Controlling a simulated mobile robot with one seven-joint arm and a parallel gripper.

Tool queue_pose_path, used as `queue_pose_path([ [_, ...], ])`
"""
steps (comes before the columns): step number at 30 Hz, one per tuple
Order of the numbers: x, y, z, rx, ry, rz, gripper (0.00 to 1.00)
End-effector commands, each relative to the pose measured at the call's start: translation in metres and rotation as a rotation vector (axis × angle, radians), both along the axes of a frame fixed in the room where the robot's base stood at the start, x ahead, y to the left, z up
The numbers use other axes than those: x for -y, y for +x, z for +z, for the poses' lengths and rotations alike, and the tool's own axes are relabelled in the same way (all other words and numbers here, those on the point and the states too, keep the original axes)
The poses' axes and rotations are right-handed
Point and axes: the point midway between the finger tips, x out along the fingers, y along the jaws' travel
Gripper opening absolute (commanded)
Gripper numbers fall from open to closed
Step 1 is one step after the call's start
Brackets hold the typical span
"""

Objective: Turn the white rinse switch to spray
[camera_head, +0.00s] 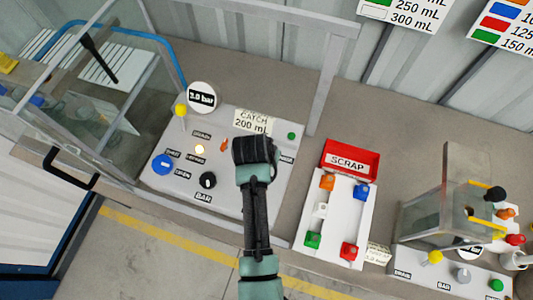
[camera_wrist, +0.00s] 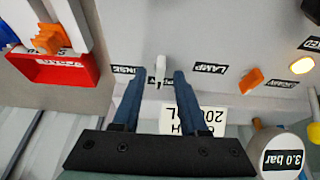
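The white rinse switch (camera_wrist: 160,69) is a small lever on the control panel (camera_wrist: 215,25), seen in the wrist view between the RINSE label (camera_wrist: 125,69) and the LAMP label (camera_wrist: 211,68). My gripper (camera_wrist: 158,79) is open, with one dark blue finger on each side of the lever. Gaps show between the lever and both fingers; whether either touches it I cannot tell. In the head view my gripper (camera_head: 254,150) is over the right part of the panel (camera_head: 225,190) and hides the switch. I see no spray label.
An orange lever (camera_wrist: 250,79) sits right of the LAMP label.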

Motion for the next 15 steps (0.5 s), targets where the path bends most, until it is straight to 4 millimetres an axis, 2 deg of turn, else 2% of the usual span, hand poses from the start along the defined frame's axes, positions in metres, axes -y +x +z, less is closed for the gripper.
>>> queue_pose_path([
  [9,0.000,-0.001,0.002,0.000,0.000,-0.001,0.42],
  [15,-0.003,-0.008,0.020,0.002,0.001,-0.001,0.42],
])
